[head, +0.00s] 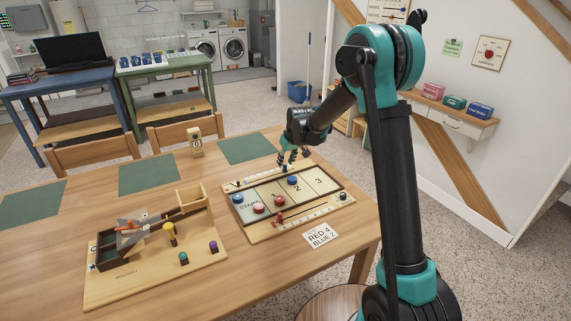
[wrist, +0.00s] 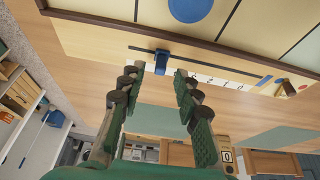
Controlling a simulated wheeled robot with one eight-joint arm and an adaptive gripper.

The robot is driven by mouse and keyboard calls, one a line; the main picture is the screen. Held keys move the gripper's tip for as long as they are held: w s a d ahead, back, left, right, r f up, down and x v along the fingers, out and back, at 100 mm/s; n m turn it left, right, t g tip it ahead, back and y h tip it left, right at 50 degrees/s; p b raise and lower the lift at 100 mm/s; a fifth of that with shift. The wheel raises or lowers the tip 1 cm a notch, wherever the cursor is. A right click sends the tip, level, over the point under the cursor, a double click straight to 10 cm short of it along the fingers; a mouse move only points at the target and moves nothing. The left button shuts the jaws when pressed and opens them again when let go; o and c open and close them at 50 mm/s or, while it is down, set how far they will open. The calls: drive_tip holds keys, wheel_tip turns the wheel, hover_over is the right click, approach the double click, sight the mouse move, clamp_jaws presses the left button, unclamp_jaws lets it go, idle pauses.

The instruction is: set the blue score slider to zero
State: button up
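The wooden game board (head: 334,187) lies on the table with a scale strip along its far and near edges. The blue slider (wrist: 161,62) is a small blue block on the dark groove of the far strip; it also shows in the head view (head: 284,168). In the wrist view it stands near the groove's left end, with the numbered scale to its right; the digits are too small to read. My gripper (wrist: 159,77) is open, its fingertips either side of the slider and slightly short of it, with no clear contact. My gripper also shows above the far strip in the head view (head: 293,157).
Red and blue discs (head: 259,207) lie on the board, and a red slider (head: 280,217) is on the near strip. A card (head: 321,237) reads RED 4 BLUE 2. A wooden launcher game (head: 155,275) stands left. Green mats (head: 149,174) lie along the far side.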

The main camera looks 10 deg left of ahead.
drive_tip(key=shift+x, duration=0.8)
clamp_jaws()
